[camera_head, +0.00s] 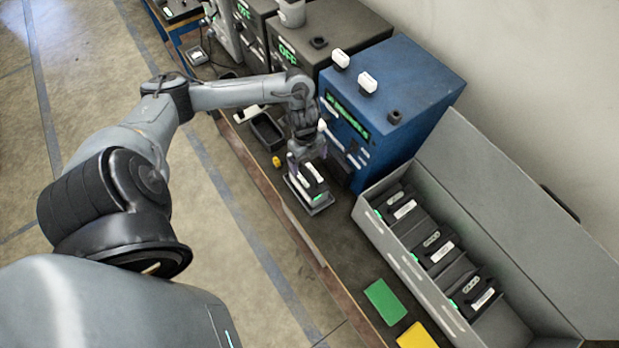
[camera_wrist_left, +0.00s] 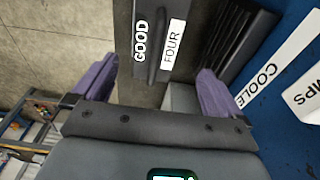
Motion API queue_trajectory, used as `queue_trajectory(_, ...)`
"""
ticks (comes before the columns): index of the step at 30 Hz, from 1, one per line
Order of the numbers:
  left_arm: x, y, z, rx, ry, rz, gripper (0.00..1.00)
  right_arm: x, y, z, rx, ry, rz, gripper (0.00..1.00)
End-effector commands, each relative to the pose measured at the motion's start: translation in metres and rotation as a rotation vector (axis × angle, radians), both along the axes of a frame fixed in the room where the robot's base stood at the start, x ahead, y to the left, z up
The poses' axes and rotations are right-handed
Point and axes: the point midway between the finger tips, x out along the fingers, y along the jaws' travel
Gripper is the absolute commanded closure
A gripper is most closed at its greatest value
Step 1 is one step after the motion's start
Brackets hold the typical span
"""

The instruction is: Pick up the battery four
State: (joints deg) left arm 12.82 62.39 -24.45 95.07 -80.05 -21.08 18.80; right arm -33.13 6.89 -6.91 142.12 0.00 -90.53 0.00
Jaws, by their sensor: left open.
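Battery four (camera_head: 313,184) is a dark block with white labels, on a small grey tray-like stand (camera_head: 317,209) at the bench's front edge. In the left wrist view the battery (camera_wrist_left: 152,62) shows its labels "GOOD" and "FOUR" and a raised bar between them. My left gripper (camera_head: 304,158) is over the battery and pointing down. In the left wrist view my left gripper (camera_wrist_left: 155,80) is open, its purple fingers on either side of the battery's near end. I cannot tell whether they touch it. My right gripper is not in view.
A blue cabinet (camera_head: 410,85) with white labels stands close beside the battery. A long grey open box (camera_head: 385,236) to the right holds three similar dark batteries. A green card (camera_head: 385,301) and a yellow card (camera_head: 416,337) lie on the bench. Dark cabinets (camera_head: 320,52) stand further back.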

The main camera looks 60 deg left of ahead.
Motion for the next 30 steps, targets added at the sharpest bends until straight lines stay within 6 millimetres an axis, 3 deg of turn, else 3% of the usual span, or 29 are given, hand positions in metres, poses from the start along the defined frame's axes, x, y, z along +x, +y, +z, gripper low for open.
queue_trajectory(3, 0.000, -0.002, -0.014, 0.000, 0.001, 0.001, 0.00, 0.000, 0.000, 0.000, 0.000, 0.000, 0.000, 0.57)
queue_trajectory(11, -0.002, -0.004, -0.027, 0.000, 0.002, 0.000, 0.00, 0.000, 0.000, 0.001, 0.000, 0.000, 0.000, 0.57)
queue_trajectory(21, -0.006, -0.011, -0.067, 0.000, 0.001, 0.001, 0.00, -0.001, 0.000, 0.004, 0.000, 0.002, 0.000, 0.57)
queue_trajectory(30, -0.005, -0.012, -0.073, 0.000, -0.001, -0.001, 0.00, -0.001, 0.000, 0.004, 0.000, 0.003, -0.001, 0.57)
